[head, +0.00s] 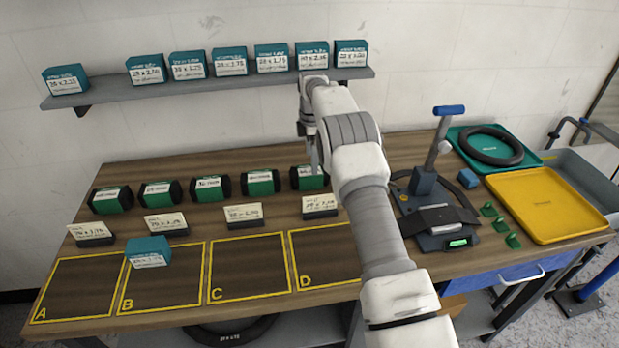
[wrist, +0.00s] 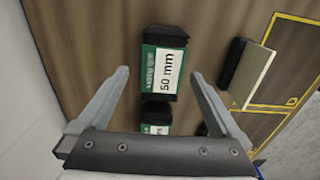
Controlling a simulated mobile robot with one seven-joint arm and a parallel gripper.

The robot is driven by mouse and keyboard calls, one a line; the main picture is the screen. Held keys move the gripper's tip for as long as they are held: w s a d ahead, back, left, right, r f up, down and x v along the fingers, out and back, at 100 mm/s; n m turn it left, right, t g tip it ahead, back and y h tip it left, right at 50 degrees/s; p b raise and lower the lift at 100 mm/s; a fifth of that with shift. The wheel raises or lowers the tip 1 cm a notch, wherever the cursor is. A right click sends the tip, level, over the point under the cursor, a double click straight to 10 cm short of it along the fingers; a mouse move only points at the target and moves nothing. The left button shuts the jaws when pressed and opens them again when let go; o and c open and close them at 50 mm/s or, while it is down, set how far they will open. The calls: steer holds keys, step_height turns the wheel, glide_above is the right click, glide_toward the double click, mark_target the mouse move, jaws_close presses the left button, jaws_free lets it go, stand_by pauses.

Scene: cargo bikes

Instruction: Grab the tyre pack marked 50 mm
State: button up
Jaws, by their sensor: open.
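The tyre pack marked 50 mm (wrist: 163,72) is a dark roll in a green band with a white label, lying on the workbench. In the wrist view it lies between the fingertips of my gripper (wrist: 160,73), with clear room on both sides. My gripper is open and empty. In the head view my gripper (head: 314,160) is over the right end of the pack row, by the rightmost pack (head: 309,181), which seems to be the same one. My arm partly covers that spot. I cannot tell the exact height of the fingers over the pack.
A neighbouring pack (wrist: 157,117) sits close by, with several more leftward. Card stands (head: 320,207) and yellow-outlined bays (head: 250,268) lie in front. A shelf (head: 215,91) with teal boxes is behind. A clamp stand (head: 424,182) and yellow tray (head: 550,205) are at right.

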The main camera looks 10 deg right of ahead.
mark_target(309, 170)
steer(key=f, duration=0.5)
steer(key=shift+s+a+p, duration=0.2)
steer(key=shift+a+p, duration=0.1)
steer(key=shift+a, duration=0.05)
steer(key=shift+c, duration=0.3)
jaws_close()
